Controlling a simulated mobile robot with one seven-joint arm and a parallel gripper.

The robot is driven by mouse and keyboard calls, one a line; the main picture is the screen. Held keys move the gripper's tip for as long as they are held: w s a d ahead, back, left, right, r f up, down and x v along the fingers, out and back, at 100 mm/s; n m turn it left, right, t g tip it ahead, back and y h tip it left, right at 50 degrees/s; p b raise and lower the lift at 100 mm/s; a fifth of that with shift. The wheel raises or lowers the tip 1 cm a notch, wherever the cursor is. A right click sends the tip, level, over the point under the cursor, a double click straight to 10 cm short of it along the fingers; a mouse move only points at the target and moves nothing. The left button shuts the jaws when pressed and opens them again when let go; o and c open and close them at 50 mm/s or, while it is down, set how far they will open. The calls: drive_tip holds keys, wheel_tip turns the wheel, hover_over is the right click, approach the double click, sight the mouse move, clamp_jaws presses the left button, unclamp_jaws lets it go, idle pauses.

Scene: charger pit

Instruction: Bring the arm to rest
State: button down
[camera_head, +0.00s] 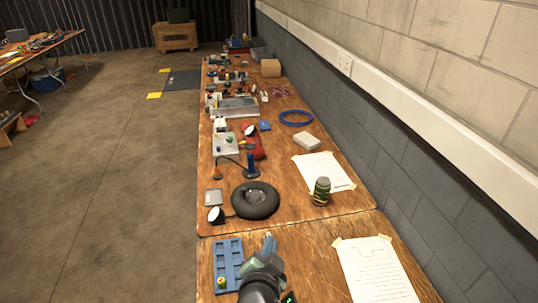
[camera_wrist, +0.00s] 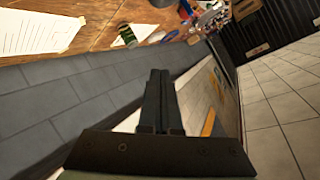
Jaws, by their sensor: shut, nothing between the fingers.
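My gripper (camera_head: 270,246) is over the near table (camera_head: 315,260) in the head view, beside a blue tray (camera_head: 219,249). My own wrist and arm hide part of the table there. In the wrist view my gripper (camera_wrist: 159,75) has its two dark fingers together, with nothing held between them. Whether the fingers touch anything cannot be told.
A taped paper sheet (camera_head: 375,270) lies right of my arm. On the farther table (camera_head: 285,205) stand a black ring cushion (camera_head: 255,210), a dark green can (camera_head: 321,191) and many tools. The wall (camera_head: 430,200) runs along the right. Open floor (camera_head: 110,200) lies left.

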wheel_tip(320, 180, up, 34)
drive_tip(key=n+t, duration=0.5)
drive_tip(key=t, duration=0.3)
drive_tip(key=s+r+n+t+y, duration=0.1)
drive_tip(key=s+r+n+t, duration=0.1)
drive_tip(key=s+r, duration=0.6)
drive_tip(key=s+r+n+t, duration=0.2)
drive_tip(key=s+r+t, duration=0.2)
drive_tip(key=s+r, duration=0.4)
wheel_tip(320, 180, up, 5)
drive_tip(key=shift+y, duration=0.4)
drive_tip(key=c, duration=1.6)
unclamp_jaws()
drive_tip(key=shift+a, duration=0.1)
